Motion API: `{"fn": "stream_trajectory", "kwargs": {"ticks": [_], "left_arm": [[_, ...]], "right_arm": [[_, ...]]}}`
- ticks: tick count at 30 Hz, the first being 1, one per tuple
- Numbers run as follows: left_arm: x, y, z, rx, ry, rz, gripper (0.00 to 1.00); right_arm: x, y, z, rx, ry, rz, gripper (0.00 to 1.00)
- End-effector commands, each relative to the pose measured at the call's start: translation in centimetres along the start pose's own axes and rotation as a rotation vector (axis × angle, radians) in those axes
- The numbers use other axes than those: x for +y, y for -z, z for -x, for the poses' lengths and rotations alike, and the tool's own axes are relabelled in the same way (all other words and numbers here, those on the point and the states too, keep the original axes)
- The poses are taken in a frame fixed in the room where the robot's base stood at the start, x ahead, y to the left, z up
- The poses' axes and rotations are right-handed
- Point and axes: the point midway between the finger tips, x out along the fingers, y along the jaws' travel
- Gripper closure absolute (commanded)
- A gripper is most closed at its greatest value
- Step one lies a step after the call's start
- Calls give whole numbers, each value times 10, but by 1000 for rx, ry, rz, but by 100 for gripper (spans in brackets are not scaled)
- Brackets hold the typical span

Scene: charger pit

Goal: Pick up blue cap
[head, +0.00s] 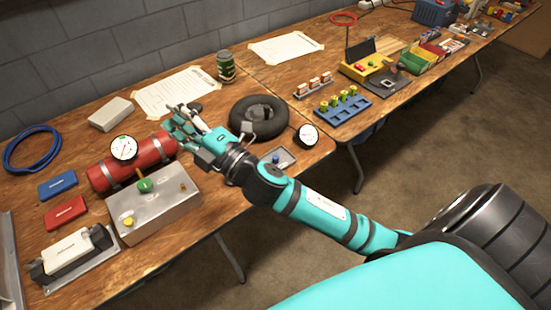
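A small blue cap (276,159) sits on a small grey tray (288,155) near the front edge of the wooden table. My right arm reaches in from the right and passes close to the cap in the picture. My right gripper (181,117) is beyond and to the left of the cap, above the table by the red cylinder. Its fingers look spread, and no object shows between them. My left gripper is not in view.
A black tyre (247,116), a gauge (307,135) and a red cylinder (104,176) with a gauge surround my gripper. A metal box (160,212) stands at the front left. A green can (226,66) stands near the wall.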

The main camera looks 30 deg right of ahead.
Motion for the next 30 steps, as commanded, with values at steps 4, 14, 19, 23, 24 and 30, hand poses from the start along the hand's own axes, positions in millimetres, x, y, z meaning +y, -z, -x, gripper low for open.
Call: {"fn": "stream_trajectory", "kwargs": {"ticks": [4,14,19,23,24,30], "left_arm": [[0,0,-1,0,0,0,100],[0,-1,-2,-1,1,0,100],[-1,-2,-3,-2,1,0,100],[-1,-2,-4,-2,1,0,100],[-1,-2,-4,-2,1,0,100],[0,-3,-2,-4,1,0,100]], "right_arm": [[30,76,-22,449,-192,507,69],[-61,47,32,1500,-198,1592,69],[-60,-87,66,1995,132,1876,69],[-29,-162,90,2233,395,1900,69],[-21,-177,96,2278,453,1892,69],[-12,-203,111,2367,567,1856,69]]}}
